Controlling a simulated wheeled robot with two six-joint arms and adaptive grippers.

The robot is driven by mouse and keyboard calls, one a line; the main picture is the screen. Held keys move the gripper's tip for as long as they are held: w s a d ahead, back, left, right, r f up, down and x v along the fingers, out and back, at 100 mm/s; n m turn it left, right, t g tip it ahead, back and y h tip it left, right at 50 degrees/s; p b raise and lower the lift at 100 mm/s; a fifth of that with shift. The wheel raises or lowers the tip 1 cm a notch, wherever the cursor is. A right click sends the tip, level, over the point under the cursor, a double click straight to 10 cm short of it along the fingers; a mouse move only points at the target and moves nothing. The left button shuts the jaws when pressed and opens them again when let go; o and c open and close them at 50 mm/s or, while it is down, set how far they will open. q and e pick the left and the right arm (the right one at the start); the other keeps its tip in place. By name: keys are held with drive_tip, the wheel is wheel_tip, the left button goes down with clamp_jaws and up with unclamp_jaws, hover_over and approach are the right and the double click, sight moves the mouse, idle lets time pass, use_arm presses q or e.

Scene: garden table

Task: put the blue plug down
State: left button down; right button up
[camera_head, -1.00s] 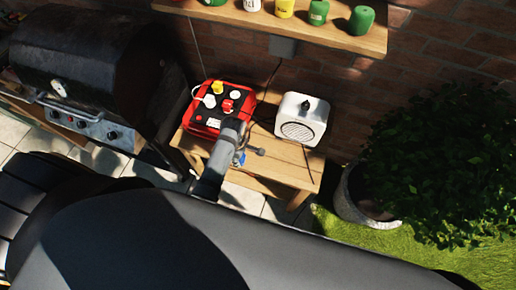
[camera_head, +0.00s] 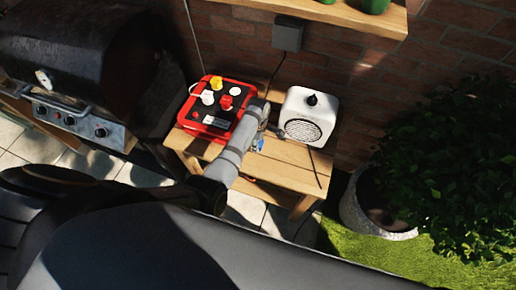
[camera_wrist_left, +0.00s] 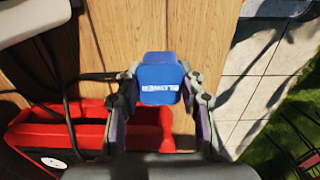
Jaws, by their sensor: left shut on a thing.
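My left gripper (camera_head: 262,138) reaches over the small wooden table (camera_head: 290,165), between the red power box and the white heater. In the left wrist view its two fingers (camera_wrist_left: 162,98) are shut on the sides of the blue plug (camera_wrist_left: 158,82), which has white lettering on its face. In the head view only a small bit of the blue plug (camera_head: 259,144) shows beside the gripper. The plug is over the wooden top near the table's edge; I cannot tell whether it touches the wood. My right gripper is not in view.
The red power box (camera_head: 206,117) with yellow, white and red plugs stands left of the gripper. The white heater (camera_head: 308,117) stands right, with a dark cable over the table. A grill (camera_head: 75,70) is at left, a potted bush (camera_head: 430,150) at right. The front tabletop has bare wood.

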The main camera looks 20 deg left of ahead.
use_arm(q)
wheel_tip(320, 180, down, 4)
drive_tip(key=b, duration=0.3)
drive_tip(key=shift+w, duration=0.15)
drive_tip(key=shift+r, duration=0.25)
drive_tip(key=shift+f, duration=0.25)
drive_tip(key=shift+f, duration=0.3)
drive_tip(key=c, duration=0.8)
unclamp_jaws()
drive_tip(key=shift+r, duration=0.1)
